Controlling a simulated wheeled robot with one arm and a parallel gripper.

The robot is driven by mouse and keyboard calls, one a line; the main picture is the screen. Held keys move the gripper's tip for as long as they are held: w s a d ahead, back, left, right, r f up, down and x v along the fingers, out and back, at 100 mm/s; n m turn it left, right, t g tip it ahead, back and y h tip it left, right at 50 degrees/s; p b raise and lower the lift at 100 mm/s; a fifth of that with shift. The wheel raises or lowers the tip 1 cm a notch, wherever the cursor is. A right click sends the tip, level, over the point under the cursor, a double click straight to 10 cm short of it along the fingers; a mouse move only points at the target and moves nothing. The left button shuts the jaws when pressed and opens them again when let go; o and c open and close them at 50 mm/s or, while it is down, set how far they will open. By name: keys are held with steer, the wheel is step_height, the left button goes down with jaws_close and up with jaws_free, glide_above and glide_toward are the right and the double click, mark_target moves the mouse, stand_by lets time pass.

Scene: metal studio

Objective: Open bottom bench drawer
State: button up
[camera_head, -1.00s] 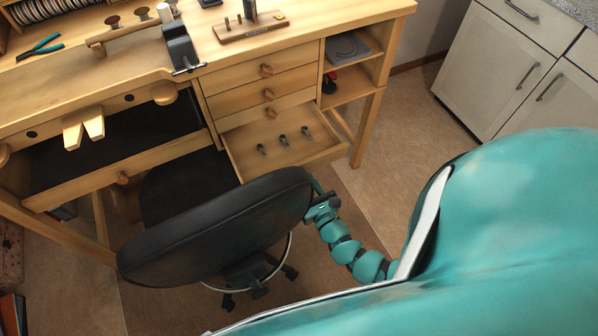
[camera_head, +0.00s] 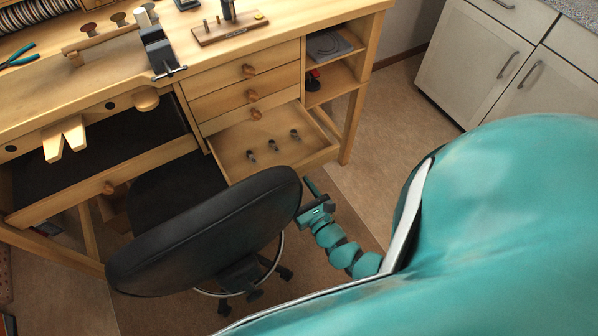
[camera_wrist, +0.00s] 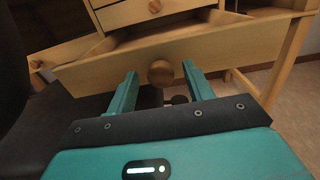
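The bottom bench drawer (camera_head: 234,160) is pulled out, with three small dark tools standing inside. Its wooden front (camera_wrist: 225,48) spans the wrist view, with a round wooden knob (camera_wrist: 161,73) in the middle. My gripper (camera_wrist: 160,76) is open, its two teal fingers spread apart. The knob shows between and just beyond the fingertips, and neither finger visibly touches it. In the head view my gripper (camera_head: 307,200) is low in front of the drawer, just right of the chair back. The chair hides the drawer front and knob in that view.
A black swivel chair (camera_head: 205,235) stands close to the left of my gripper. Closed drawers (camera_head: 246,72) sit above the open one. Open shelves (camera_head: 330,80) and a bench leg (camera_head: 353,130) are to the right. Floor (camera_head: 390,125) is clear between bench and white cabinets (camera_head: 475,60).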

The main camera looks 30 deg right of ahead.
steer(key=shift+s, duration=0.15)
steer(key=s+b, duration=0.6)
steer(key=s, duration=1.1)
steer(key=shift+d, duration=0.3)
steer(key=shift+s, duration=0.15)
